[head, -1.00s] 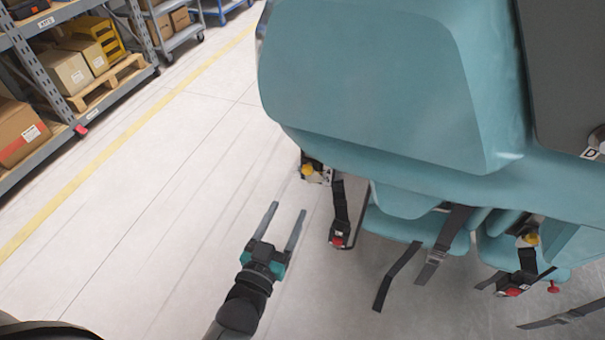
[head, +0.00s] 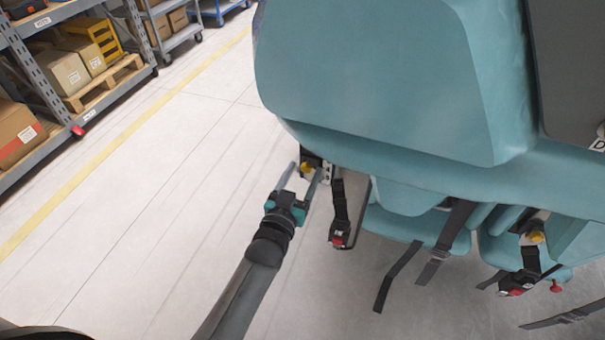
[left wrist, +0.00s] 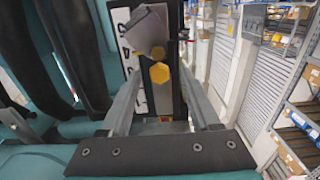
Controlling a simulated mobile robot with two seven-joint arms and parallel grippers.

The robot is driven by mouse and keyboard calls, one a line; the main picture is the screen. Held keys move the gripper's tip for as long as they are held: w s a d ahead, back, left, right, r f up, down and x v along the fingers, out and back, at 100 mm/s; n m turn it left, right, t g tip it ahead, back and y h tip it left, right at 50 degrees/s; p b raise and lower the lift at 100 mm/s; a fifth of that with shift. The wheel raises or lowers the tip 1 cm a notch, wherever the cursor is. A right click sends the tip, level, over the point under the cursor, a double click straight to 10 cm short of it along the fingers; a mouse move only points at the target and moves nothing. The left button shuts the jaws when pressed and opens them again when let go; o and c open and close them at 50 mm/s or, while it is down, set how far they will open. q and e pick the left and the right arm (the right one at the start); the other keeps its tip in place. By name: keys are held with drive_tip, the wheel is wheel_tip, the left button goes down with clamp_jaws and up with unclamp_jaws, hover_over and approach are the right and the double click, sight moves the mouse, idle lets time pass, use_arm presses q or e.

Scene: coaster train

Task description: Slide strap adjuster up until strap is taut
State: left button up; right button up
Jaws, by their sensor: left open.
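My left gripper (head: 304,170) is open, with its fingertips at the yellow knob (head: 307,168) on a metal bracket at the teal seat's lower left edge. In the left wrist view the yellow hexagonal knob (left wrist: 159,73) shows between the two fingers, with a grey metal plate (left wrist: 148,26) above it. I see no grip on it. A black strap (head: 340,200) with a red-button buckle (head: 338,236) hangs just right of the gripper. Another dark strap (head: 457,225) carries a grey adjuster-like piece (head: 436,256); its loose end hangs down. My right gripper is out of view.
The large teal seat back (head: 380,80) overhangs the straps. A second yellow knob (head: 535,237) and buckle (head: 517,283) sit at right. Shelving with boxes (head: 60,75) stands at far left. The floor (head: 150,190) left of the seat is clear.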

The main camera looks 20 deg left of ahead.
use_arm(q)
clamp_jaws()
idle(0.4)
